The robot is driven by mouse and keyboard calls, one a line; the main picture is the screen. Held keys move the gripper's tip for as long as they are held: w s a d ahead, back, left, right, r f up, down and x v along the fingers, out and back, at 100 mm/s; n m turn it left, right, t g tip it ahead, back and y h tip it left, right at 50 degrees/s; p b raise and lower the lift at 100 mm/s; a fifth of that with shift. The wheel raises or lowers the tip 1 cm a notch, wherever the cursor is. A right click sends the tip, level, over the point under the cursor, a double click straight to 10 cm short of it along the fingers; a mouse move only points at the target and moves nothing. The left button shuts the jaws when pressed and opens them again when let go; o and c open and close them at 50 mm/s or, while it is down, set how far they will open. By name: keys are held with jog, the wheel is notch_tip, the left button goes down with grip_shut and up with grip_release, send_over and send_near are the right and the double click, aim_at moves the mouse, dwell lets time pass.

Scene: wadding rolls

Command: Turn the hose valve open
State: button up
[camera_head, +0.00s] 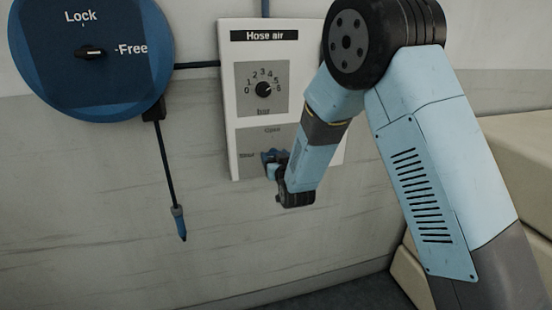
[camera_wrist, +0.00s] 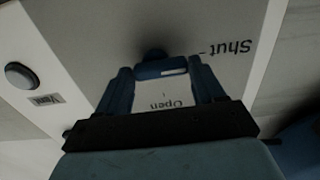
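The hose valve has a blue handle (camera_wrist: 160,70) with a white mark at its right end in the wrist view, on the side of the upside-down word "Shut". The word "Open" shows below the handle there, between my fingers. My gripper (camera_wrist: 160,74) is in front of the valve with its two blue fingers apart, one at each end of the handle. Whether they touch it is unclear. In the head view my gripper (camera_head: 272,160) is at the lower plate of the "Hose air" panel (camera_head: 231,110) and hides most of the valve.
Above the valve is a black dial knob (camera_head: 263,89) marked 0 to 6. A blue hose reel (camera_head: 90,85) with a Lock/Free knob (camera_head: 90,52) is at left; its hose hangs down to a blue nozzle (camera_head: 179,224). Pale padded blocks (camera_head: 510,170) stand at right.

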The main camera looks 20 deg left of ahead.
jog(key=c, duration=0.6)
jog(key=shift+d+m, duration=0.1)
jog(key=shift+m, duration=0.3)
jog(key=m, duration=1.1)
jog(key=shift+w+d+m, duration=0.35)
jog(key=shift+d+m, duration=0.05)
jog(key=m, duration=0.5)
jog(key=shift+d, duration=0.15)
jog(key=shift+f+m, duration=0.1)
jog(key=shift+m, duration=0.3)
